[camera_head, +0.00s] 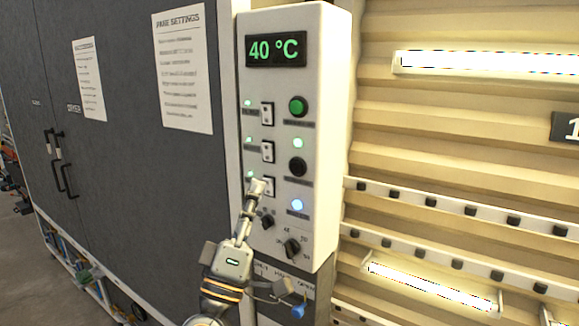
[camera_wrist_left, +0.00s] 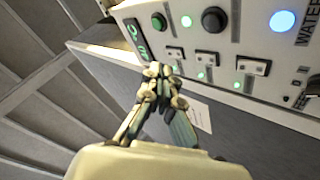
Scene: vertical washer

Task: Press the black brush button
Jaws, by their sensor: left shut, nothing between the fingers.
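The control panel (camera_head: 325,150) is a white box with a "40 °C" display. A black round button (camera_head: 297,167) sits on it below a green round button (camera_head: 298,106), with a small green light between them. The black button also shows in the left wrist view (camera_wrist_left: 214,19). My left gripper (camera_head: 257,186) is shut and empty, with its fingertips in front of the lowest rocker switch (camera_head: 268,187), lower left of the black button. I cannot tell whether it touches the panel. In the left wrist view the closed fingertips (camera_wrist_left: 158,70) are apart from the black button. My right gripper is out of view.
Two rocker switches (camera_head: 267,152) sit higher on the panel. A glowing blue-white light (camera_head: 297,205) and two black knobs (camera_head: 292,249) are lower down. A dark grey cabinet (camera_head: 110,150) stands left, and a ribbed wall with rows of black nozzles (camera_head: 430,202) is right.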

